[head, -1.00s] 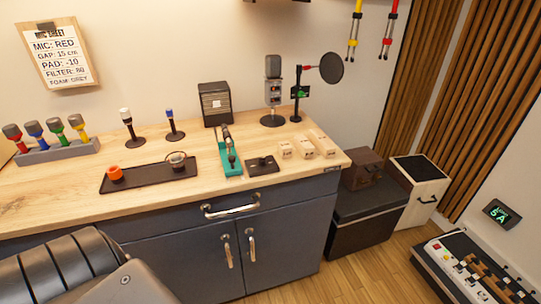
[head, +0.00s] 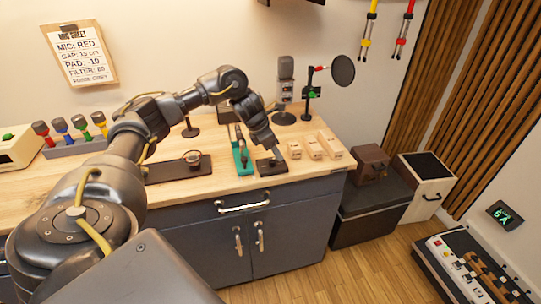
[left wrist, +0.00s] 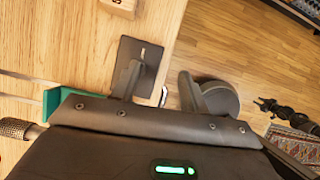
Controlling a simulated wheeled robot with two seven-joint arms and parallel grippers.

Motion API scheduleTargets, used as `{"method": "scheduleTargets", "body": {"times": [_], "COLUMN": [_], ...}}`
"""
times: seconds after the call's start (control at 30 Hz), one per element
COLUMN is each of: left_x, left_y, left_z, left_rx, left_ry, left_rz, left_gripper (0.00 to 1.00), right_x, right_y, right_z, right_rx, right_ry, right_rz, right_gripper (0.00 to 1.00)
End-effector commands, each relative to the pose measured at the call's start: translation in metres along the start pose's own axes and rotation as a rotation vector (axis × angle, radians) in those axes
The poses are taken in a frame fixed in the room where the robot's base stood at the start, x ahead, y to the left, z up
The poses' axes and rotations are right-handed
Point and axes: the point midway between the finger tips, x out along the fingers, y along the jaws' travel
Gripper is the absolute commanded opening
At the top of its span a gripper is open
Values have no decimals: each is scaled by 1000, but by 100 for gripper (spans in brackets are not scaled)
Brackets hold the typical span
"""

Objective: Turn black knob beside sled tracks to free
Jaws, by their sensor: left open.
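The black plate (head: 271,168) with the black knob lies flat on the wooden counter, just right of the teal sled tracks (head: 243,158). My left gripper (head: 275,151) points down at this plate and covers most of the knob, so its setting cannot be read. In the left wrist view my left gripper (left wrist: 160,88) is open and empty. One finger overlaps the plate (left wrist: 138,60), and the other is over the counter's edge. A short pale mark shows on the plate. Whether a finger touches the knob cannot be told. My right gripper is out of view.
Wooden blocks (head: 315,149) stand close right of the plate. Behind are a grey microphone (head: 286,75) and a round pop filter (head: 343,70). A dark tray (head: 170,171) lies left of the tracks. The cabinet's front edge is close to the plate.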

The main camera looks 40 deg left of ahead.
Motion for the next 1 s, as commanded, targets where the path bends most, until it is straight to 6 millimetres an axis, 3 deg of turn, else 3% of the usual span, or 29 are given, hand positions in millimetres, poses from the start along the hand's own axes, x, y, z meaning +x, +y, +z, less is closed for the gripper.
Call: {"method": "scheduleTargets", "body": {"times": [0.03, 0.13, 0.37, 0.47, 0.63, 1.0], "left_x": [-19, -42, -55, -50, -24, 35], "left_y": [13, 26, 32, 32, 30, 30], "left_z": [-5, -16, -24, -25, -27, -28], "left_rx": [22, 56, 77, 77, 74, 74], "left_ry": [15, 42, 59, 59, 60, 59], "left_rz": [6, -2, -14, -14, -17, -14], "left_gripper": [45, 45, 45, 45, 45, 45], "right_x": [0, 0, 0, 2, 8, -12], "right_y": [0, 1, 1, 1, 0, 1], "right_z": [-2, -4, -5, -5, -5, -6], "right_rx": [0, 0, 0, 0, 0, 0], "right_ry": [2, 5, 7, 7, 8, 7], "right_rz": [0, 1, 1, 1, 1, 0], "right_gripper": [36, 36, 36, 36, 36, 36]}}
